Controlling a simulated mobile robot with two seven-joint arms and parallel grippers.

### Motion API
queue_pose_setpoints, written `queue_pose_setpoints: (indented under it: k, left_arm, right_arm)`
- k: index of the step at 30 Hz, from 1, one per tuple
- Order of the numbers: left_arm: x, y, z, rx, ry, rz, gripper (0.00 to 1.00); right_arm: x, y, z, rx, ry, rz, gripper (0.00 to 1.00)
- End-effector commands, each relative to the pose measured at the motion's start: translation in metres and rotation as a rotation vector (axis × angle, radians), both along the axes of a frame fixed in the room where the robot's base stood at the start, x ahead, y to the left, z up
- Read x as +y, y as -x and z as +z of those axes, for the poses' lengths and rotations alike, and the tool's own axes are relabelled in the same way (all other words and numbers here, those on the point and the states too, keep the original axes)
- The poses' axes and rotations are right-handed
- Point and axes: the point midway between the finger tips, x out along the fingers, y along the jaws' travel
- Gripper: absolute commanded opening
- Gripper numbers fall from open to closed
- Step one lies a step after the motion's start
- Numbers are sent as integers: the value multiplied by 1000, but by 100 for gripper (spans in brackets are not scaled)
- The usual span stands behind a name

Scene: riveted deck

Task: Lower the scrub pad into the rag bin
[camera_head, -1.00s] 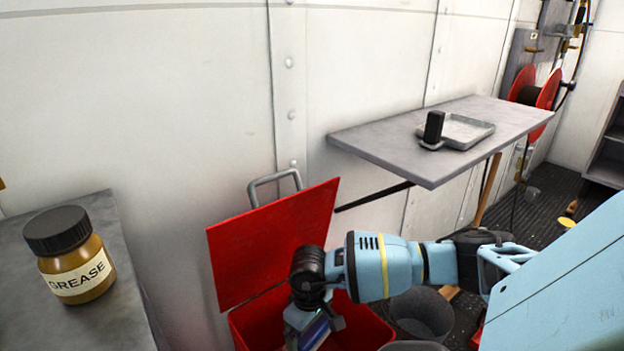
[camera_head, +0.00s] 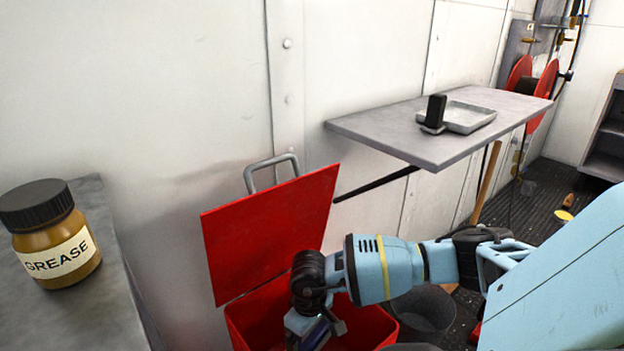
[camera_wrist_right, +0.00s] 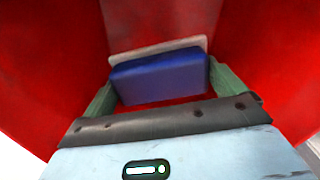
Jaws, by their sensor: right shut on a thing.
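The rag bin (camera_head: 262,322) is a red box with its red lid (camera_head: 268,230) standing open against the wall. My right gripper (camera_head: 318,334) reaches down into the mouth of the bin. In the right wrist view my right gripper (camera_wrist_right: 168,92) is shut on the scrub pad (camera_wrist_right: 160,78), a blue block with a pale layer on its far side. Red bin walls surround the pad in that view. In the head view the pad (camera_head: 316,336) is mostly hidden by the gripper. My left gripper is not in view.
A grease jar (camera_head: 52,236) stands on a grey bench (camera_head: 100,300) at the left. A grey wall table (camera_head: 385,130) holds a tray (camera_head: 468,117) and a black object (camera_head: 435,112). A grey bucket (camera_head: 425,312) stands right of the bin.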

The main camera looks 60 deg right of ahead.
Motion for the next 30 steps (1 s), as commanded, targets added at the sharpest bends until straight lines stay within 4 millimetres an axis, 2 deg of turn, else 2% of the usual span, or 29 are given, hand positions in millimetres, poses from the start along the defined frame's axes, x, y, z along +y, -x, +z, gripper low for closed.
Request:
queue_pose_setpoints:
  k: [30]
  left_arm:
    - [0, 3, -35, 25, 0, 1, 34]
  right_arm:
    - [0, 0, -45, 1, 0, 0, 74]
